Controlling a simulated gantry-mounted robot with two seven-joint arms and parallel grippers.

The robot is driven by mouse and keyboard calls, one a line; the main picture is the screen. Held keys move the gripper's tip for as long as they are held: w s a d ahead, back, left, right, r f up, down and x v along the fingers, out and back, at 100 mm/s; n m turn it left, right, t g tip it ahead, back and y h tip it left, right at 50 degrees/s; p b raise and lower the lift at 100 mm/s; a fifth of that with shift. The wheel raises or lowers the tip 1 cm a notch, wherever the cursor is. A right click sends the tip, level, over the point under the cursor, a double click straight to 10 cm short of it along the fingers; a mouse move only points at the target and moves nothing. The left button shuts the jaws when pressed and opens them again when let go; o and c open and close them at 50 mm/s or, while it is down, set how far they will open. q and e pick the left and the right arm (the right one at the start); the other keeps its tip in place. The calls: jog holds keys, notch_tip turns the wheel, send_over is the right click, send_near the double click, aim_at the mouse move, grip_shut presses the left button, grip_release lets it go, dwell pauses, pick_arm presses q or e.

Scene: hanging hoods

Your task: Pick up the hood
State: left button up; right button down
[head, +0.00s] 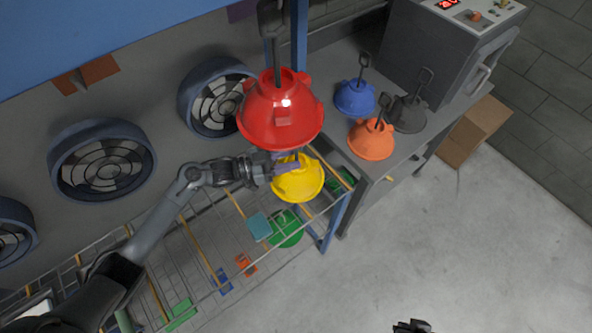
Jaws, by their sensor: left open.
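A large red hood (281,116) hangs from a dark rod. A yellow hood (299,182) is just below it in the picture, near the rack's right end. My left gripper (287,164) is open, with its fingers at the top of the yellow hood and just under the red hood. I cannot tell whether it touches either one. Blue (355,97), orange (371,139) and dark grey (408,114) hoods with upright handles stand on the counter at the right. A small dark part at the bottom edge may be my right gripper (412,327); its fingers cannot be made out.
A wire rack (205,262) with blue posts runs along the wall, with a green round piece (286,228) low in it. Round fans (102,161) line the wall. The floor at right is clear.

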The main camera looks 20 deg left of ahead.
aim_at(302, 160)
pick_arm(q)
jog(key=shift+x, duration=2.25)
jog(key=shift+a, duration=0.1)
jog(key=shift+c, duration=0.5)
grip_shut()
jog(key=shift+w, duration=0.1)
